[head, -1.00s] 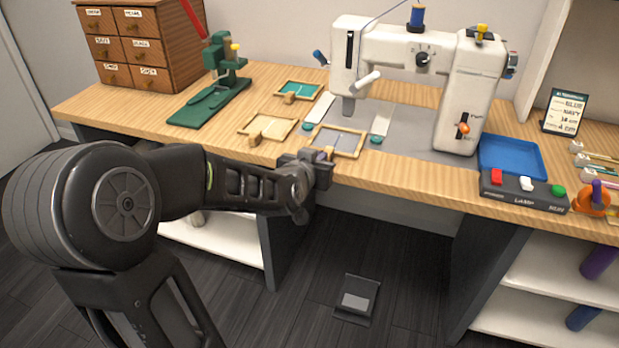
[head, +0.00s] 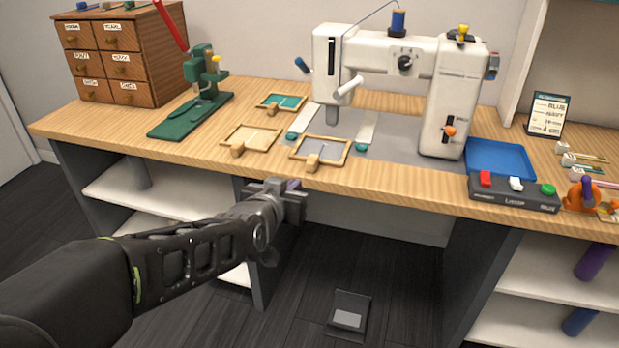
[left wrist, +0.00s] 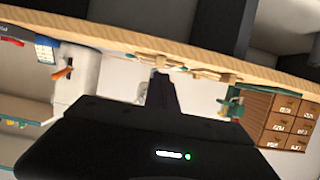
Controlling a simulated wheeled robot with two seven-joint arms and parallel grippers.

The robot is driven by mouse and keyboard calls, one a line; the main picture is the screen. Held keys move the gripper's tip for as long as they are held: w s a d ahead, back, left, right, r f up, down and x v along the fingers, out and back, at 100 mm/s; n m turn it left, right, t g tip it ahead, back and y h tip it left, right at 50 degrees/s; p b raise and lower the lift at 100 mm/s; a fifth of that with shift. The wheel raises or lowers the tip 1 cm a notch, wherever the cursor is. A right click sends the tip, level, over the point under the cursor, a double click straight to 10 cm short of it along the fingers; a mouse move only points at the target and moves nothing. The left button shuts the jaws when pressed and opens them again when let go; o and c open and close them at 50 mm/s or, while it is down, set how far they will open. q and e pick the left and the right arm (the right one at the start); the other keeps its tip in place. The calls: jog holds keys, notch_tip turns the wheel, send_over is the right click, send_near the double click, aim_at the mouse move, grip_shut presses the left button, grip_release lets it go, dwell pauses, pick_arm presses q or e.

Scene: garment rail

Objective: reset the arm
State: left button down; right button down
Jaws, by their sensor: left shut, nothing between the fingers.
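My left arm comes in from the left in the head view, and its gripper (head: 290,192) is in front of the wooden table's front edge (head: 400,191). The gripper is shut and empty, and apart from the objects on the tabletop. In the left wrist view, the gripper (left wrist: 161,75) shows dark against the table edge, and the scene there appears upside down. My right gripper is in neither view.
On the table stand a white sewing machine (head: 440,95), a green press (head: 195,105), small wooden frames (head: 322,149), a blue tray (head: 498,158) and a button box (head: 515,196). A drawer cabinet (head: 118,60) is at the back left. A pedal (head: 348,312) lies on the dark floor.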

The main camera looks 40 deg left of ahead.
pick_arm(q)
jog(key=w+d+f+g+h, duration=0.15)
jog(key=d+f, duration=0.25)
jog(key=f, duration=0.4)
jog(key=s+d+f+n+g+h, duration=0.1)
jog(key=d+f+g+h, duration=0.1)
jog(key=d+f, duration=0.5)
jog(key=w+d+f+g+h, duration=0.1)
jog(key=d+f+h, duration=0.1)
jog(key=f, duration=0.8)
jog(key=s+d+f+m+g+h, duration=0.3)
jog(key=s+d+f+g, duration=0.5)
jog(key=s+d+f, duration=1.15)
notch_tip(320, 180, up, 20)
jog(key=p, duration=1.9)
jog(key=shift+f+p, duration=0.25)
jog(key=shift+p, duration=0.15)
